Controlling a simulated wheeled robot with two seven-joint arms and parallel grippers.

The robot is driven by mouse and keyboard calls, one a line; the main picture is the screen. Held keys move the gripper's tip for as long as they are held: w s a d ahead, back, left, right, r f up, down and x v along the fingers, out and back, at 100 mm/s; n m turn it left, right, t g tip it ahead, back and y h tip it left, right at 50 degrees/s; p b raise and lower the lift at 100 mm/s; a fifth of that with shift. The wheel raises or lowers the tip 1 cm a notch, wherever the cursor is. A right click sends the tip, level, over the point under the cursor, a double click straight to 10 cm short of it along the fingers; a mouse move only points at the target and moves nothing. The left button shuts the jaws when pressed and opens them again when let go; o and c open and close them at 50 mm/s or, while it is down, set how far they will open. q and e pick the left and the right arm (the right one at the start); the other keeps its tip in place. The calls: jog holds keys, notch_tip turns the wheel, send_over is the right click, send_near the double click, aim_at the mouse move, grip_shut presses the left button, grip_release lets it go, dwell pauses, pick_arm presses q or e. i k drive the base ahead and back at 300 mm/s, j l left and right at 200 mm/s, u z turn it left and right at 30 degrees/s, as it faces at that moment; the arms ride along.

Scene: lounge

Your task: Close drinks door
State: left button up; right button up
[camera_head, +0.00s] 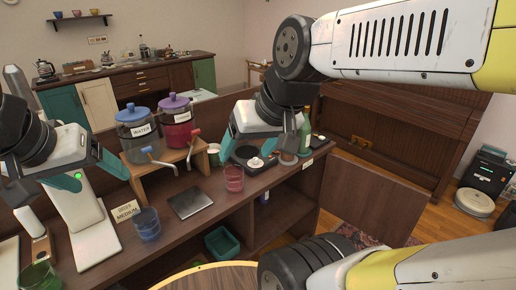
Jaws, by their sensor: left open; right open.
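The drinks door appears to be the flat brown panel (372,203) at the right end of the drinks counter (232,205). It stands swung out, away from the open shelf space (265,215) under the counter top. My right gripper (264,152) is open and empty above the right part of the counter, to the left of the door and apart from it. My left gripper (92,176) is open and empty over the left part of the counter, far from the door. My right arm hides some of the area around the door.
Water (138,136) and red drink dispensers (178,124) stand on a wooden stand. A blue cup (147,224), red cup (234,179), dark square plate (190,202) and green bottle (304,135) are on the counter. A round table (215,278) is in front. A piano-like cabinet (385,130) stands behind.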

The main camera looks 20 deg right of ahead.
aim_at(385, 208)
jog(key=l+u, duration=0.15)
jog(key=l, duration=1.1)
jog(key=l+u, duration=0.15)
jog(key=l, duration=0.3)
jog(key=k+l+u, duration=0.2)
jog(key=l, duration=0.25)
jog(key=l+u, duration=0.15)
jog(key=l, duration=0.35)
jog(key=k+l+u, duration=0.2)
jog(key=l, duration=0.2)
jog(key=k+l+u, duration=0.15)
jog(key=l, duration=0.3)
jog(key=k+l+u, duration=0.2)
jog(key=l, duration=0.2)
jog(key=k+l+u, duration=0.15)
jog(key=l, duration=0.2)
jog(key=k+l+u, duration=0.1)
jog(key=l, duration=0.25)
jog(key=k+l, duration=0.1)
jog(key=l, duration=0.25)
jog(key=k+l+u, duration=0.15)
jog(key=l, duration=0.55)
jog(key=k+l+u, duration=0.15)
jog(key=l, duration=0.2)
jog(key=k+j+u, duration=0.2)
jog(key=k, duration=0.45)
jog(key=l, duration=0.1)
